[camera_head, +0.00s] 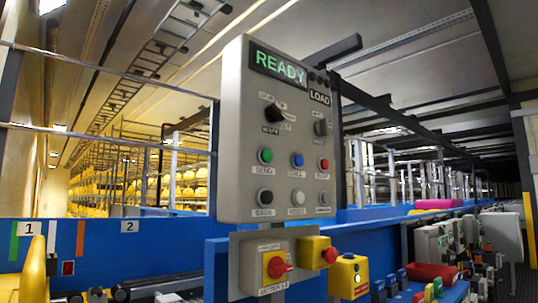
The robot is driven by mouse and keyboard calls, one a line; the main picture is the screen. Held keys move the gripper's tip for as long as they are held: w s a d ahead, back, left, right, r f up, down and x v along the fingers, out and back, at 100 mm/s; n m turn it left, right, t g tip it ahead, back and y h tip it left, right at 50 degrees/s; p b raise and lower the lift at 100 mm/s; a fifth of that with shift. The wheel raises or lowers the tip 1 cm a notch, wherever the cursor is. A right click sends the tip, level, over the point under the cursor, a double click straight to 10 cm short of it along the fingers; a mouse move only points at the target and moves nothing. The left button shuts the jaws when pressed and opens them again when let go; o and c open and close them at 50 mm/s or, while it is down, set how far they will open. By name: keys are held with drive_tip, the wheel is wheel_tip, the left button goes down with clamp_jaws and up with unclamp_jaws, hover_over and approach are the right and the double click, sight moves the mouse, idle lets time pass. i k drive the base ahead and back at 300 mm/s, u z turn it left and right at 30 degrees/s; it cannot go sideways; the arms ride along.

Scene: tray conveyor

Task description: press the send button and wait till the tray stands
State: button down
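A grey control panel (235,120) stands upright in the middle of the head view. Its display (278,66) reads READY in green, with a LOAD label (319,97) beside it. The green button (266,155) at the left of the upper button row appears to be labelled SEND. A blue button (297,160) and a red button (323,164) sit to its right. My gripper is not in view, and nothing covers the green button. I cannot make out a tray on the conveyor for certain.
A blue conveyor side (375,240) runs behind. A pink item (438,204) lies far right. Cluttered equipment fills the lower right. A yellow object (35,262) stands lower left.

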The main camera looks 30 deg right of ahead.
sight(267, 154)
drive_tip(key=z, duration=0.95)
drive_tip(key=k, duration=0.8)
drive_tip(key=u, duration=0.05)
